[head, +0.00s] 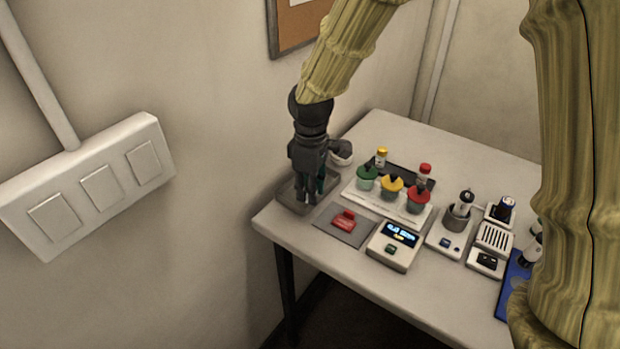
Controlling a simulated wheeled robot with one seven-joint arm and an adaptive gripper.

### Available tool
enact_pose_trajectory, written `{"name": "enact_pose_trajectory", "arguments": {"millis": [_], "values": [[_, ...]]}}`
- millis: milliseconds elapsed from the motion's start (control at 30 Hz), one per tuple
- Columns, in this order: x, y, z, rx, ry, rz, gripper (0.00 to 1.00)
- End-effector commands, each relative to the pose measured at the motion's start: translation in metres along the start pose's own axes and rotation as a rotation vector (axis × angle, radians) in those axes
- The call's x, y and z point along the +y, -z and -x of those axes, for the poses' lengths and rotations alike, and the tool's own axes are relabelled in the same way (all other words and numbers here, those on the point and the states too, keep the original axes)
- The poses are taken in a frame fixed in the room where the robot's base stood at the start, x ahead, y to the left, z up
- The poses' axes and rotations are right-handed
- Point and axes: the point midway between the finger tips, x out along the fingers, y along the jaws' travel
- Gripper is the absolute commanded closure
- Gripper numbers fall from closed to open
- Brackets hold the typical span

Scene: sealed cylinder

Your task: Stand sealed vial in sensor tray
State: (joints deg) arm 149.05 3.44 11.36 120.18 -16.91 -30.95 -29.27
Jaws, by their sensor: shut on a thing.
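My gripper (309,198) points down at the left end of the table, over a shallow grey tray (290,203). It is shut on a narrow vial, mostly hidden by the fingers; only a dark greenish sliver shows between them. I cannot tell whether the vial touches the tray floor. A yellow-capped vial (381,158) and a red-capped vial (424,174) stand farther back on the table. I cannot tell from the picture which tray holds a sensor.
Green (367,179), yellow (392,187) and red (418,200) lidded cups stand on a white board right of the gripper. A red object (344,220) lies on a grey mat near a display box (394,245). More devices crowd the right. A wall rises close on the left.

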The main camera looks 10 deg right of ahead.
Motion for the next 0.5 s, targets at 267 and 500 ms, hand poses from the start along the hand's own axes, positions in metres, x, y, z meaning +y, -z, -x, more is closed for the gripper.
{"name": "enact_pose_trajectory", "arguments": {"millis": [267, 500], "values": [[0.049, 0.023, -0.003, 0.001, 0.0, 0.0, 0.96], [0.066, 0.03, -0.007, 0.0, -0.001, 0.0, 0.96]]}}
